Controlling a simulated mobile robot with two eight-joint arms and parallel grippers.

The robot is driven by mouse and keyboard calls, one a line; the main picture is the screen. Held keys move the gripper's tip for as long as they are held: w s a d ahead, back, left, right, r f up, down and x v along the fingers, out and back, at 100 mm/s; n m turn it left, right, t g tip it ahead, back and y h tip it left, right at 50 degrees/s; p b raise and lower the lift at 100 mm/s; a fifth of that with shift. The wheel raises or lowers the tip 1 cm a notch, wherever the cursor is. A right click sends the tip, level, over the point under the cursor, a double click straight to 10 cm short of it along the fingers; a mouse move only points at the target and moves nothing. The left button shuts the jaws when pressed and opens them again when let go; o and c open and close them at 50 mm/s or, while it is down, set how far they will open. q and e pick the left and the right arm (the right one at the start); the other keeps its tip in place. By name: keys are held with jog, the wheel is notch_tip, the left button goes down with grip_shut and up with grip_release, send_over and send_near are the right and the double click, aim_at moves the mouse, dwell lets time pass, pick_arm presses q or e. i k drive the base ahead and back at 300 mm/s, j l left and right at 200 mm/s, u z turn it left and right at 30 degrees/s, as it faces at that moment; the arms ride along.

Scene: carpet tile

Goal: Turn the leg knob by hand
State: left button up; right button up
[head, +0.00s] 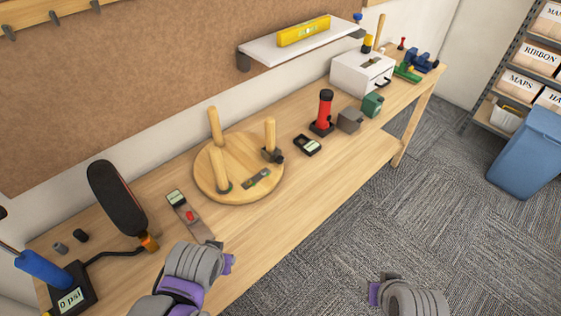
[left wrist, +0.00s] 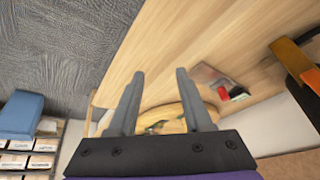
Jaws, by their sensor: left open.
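A round wooden stool top (head: 238,190) lies on the workbench with three legs pointing up. A dark knob (head: 275,155) sits at the foot of the right-hand leg (head: 269,134). A small dark plate (head: 256,180) lies on the round top. My left arm is at the lower front of the bench in the head view, apart from the stool. In the left wrist view my left gripper (left wrist: 160,73) is open and empty, with part of the stool (left wrist: 160,113) showing beyond its fingers. My right arm is low over the carpet; its fingers cannot be made out.
A flat tool with a red part (head: 190,216) lies left of the stool. A red-black cylinder (head: 325,112) and a small black box (head: 307,145) are right. Bench front right is clear.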

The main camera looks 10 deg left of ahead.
aim_at(279, 159)
jog(key=l+u, duration=0.1)
jog(key=u, duration=1.35)
jog(key=l+u, duration=0.7)
jog(key=k+l+u, duration=0.1)
jog(key=l+u, duration=0.25)
jog(key=k+l+u, duration=0.65)
jog(key=l, duration=0.25)
jog(key=k+l+u, duration=0.3)
jog(key=k+l, duration=0.75)
jog(key=l, duration=0.15)
jog(key=k+l, duration=0.35)
jog(key=l, duration=0.8)
